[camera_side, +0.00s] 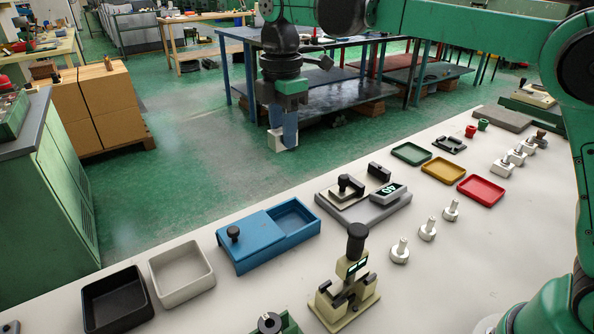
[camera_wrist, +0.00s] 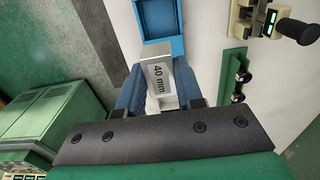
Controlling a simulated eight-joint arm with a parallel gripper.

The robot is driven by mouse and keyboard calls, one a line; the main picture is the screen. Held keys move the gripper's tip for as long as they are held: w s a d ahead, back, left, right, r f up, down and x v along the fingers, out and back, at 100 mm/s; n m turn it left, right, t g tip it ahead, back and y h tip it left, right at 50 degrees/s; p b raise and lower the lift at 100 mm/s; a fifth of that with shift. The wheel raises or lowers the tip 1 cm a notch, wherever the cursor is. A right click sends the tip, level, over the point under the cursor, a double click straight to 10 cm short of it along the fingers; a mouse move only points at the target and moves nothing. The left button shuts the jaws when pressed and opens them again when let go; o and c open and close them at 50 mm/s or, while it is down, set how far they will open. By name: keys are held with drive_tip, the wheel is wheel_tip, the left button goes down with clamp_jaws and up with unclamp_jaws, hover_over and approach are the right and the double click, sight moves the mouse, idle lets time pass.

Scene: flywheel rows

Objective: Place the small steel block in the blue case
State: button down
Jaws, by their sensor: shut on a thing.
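My gripper (camera_side: 283,132) is shut on the small steel block (camera_side: 281,143) and holds it in the air, above and behind the case as seen in the side view. In the wrist view the block (camera_wrist: 160,78) sits between the blue fingers of my gripper (camera_wrist: 160,90), and its face reads "40 mm". The blue case (camera_side: 237,263) lies on the white table; a lid with a black knob covers its left part, and its right compartment is open and looks empty.
On the white table (camera_side: 440,270), a black tray (camera_side: 117,299) and a white tray (camera_side: 181,274) lie left of the case. A grey gauge stand (camera_side: 368,212) lies to its right, and a beige device with a black knob (camera_side: 346,290) stands in front. Green, yellow and red trays lie farther right.

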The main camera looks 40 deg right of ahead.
sight(287, 229)
wheel_tip(287, 229, down, 18)
drive_tip(key=shift+f, duration=0.1)
drive_tip(key=shift+f, duration=0.1)
idle(0.4)
drive_tip(key=c, duration=0.9)
unclamp_jaws()
drive_tip(key=shift+o, duration=0.2)
wheel_tip(287, 229, up, 12)
drive_tip(key=s+d+m+t, duration=0.7)
drive_tip(key=s+m, duration=0.6)
drive_tip(key=m, duration=0.5)
drive_tip(key=shift+s+d+r, duration=0.4)
drive_tip(key=shift+d+r, duration=0.05)
drive_tip(key=shift+d, duration=0.3)
